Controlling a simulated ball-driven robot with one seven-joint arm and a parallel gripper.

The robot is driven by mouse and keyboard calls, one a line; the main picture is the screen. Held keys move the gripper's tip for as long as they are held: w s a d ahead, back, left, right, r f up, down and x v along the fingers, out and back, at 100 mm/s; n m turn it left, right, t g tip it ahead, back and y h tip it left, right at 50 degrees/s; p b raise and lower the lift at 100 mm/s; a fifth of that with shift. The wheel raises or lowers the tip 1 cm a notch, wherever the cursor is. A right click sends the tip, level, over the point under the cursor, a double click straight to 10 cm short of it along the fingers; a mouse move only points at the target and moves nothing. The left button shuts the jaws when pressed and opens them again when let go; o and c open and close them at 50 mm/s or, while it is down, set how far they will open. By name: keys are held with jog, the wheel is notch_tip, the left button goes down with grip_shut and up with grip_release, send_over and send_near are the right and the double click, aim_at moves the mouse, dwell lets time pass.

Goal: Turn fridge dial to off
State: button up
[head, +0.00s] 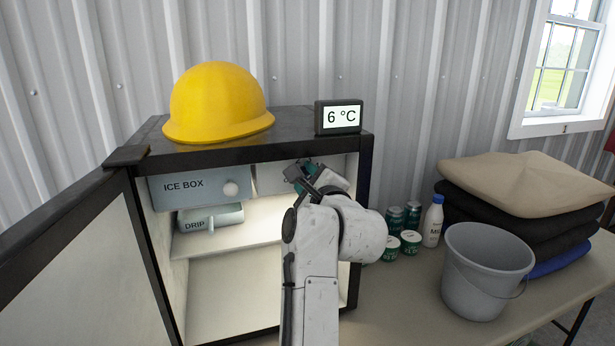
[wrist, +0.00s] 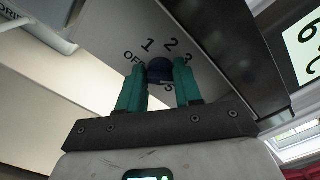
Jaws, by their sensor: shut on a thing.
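The fridge dial (wrist: 159,71) is a dark blue knob on a grey panel in the wrist view. The marks OFF, 1, 2 and 3 run around its far side, and another number, perhaps 5, is partly hidden below it. I cannot tell which mark it points to. My gripper (wrist: 159,80) has one teal finger on each side of the dial and is shut on it. In the head view my gripper (head: 302,178) reaches into the upper right of the open fridge (head: 262,153), and my arm hides the dial.
A 6 °C display (head: 339,117) and a yellow hard hat (head: 219,102) sit on the fridge. The ice box (head: 190,187) and drip tray (head: 211,218) are left of my gripper. Cans, a bottle (head: 433,220), a bucket (head: 487,272) and folded cloths (head: 520,215) stand right on the table.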

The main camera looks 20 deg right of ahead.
jog(key=n, duration=0.4)
jog(key=shift+f+n+p, duration=0.1)
jog(key=shift+n+p, duration=0.3)
jog(key=n+p, duration=0.1)
jog(key=n, duration=0.3)
jog(key=shift+f+n, duration=0.1)
jog(key=shift+n, duration=0.2)
jog(key=shift+d+f+n+p, duration=0.1)
jog(key=shift+n+p, duration=0.95)
jog(key=shift+n, duration=2.8)
jog(key=shift+d+f+n+p, duration=0.1)
jog(key=shift+n+p, duration=0.95)
jog(key=shift+n, duration=2.75)
jog(key=shift+d+f+n+p, duration=0.1)
jog(key=shift+n+p, duration=0.95)
jog(key=shift+n, duration=2.8)
jog(key=o, duration=0.7)
jog(key=shift+c, duration=0.2)
jog(key=o, duration=0.4)
jog(key=shift+r, duration=0.15)
jog(key=shift+c, duration=0.2)
